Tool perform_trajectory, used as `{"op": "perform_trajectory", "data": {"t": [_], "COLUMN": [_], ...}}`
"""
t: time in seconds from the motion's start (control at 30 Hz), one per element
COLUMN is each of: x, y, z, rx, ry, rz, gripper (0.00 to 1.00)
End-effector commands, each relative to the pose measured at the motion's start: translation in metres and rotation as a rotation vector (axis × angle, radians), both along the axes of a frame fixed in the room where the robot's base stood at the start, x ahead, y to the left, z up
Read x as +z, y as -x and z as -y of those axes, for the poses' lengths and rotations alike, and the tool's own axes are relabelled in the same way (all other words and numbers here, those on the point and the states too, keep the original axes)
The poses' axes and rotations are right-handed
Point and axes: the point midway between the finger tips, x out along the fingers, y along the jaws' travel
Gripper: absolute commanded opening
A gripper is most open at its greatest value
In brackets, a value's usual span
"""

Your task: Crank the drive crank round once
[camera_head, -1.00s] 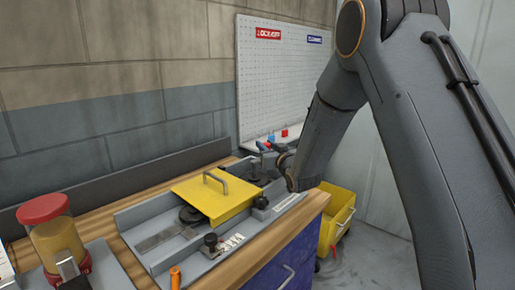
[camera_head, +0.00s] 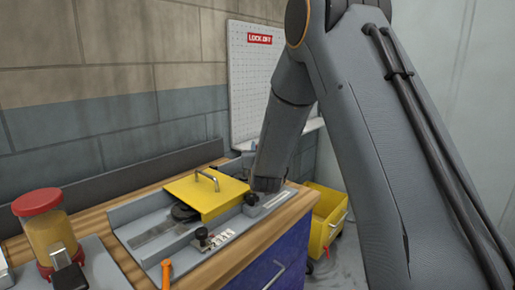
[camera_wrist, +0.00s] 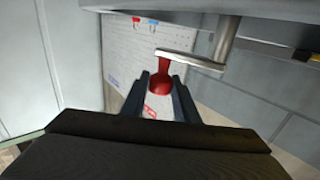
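The drive crank shows in the wrist view as a metal arm (camera_wrist: 190,60) on a thick grey shaft (camera_wrist: 229,40), with a red knob (camera_wrist: 160,82) at its left end. The two dark fingers of my gripper (camera_wrist: 160,78) stand on either side of the red knob, close to it. I cannot tell whether they press on it. In the head view my arm reaches down behind the machine on the table, and hides the gripper and the crank.
The machine has a yellow cover (camera_head: 207,197) with a handle and black knobs, on a wooden bench (camera_head: 250,229) with blue drawers. A red-lidded jar (camera_head: 45,230) stands at left. A yellow bin (camera_head: 328,212) is on the floor. A white pegboard (camera_head: 251,75) hangs behind.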

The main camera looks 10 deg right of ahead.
Motion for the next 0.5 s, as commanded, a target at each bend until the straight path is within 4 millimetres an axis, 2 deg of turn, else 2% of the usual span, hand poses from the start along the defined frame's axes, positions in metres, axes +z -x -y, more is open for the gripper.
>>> {"op": "perform_trajectory", "data": {"t": [0.03, 0.1, 0.37, 0.5], "x": [0.0009, 0.0006, 0.0000, 0.0004], "y": [-0.0001, -0.0001, 0.0003, 0.0089], "z": [0.0006, 0.0000, -0.0020, -0.0036], "rx": [-0.001, 0.000, 0.003, 0.003], "ry": [0.000, -0.001, -0.001, -0.001], "rz": [0.001, 0.001, 0.000, 0.000], "gripper": [0.36, 0.45, 0.45, 0.45]}}
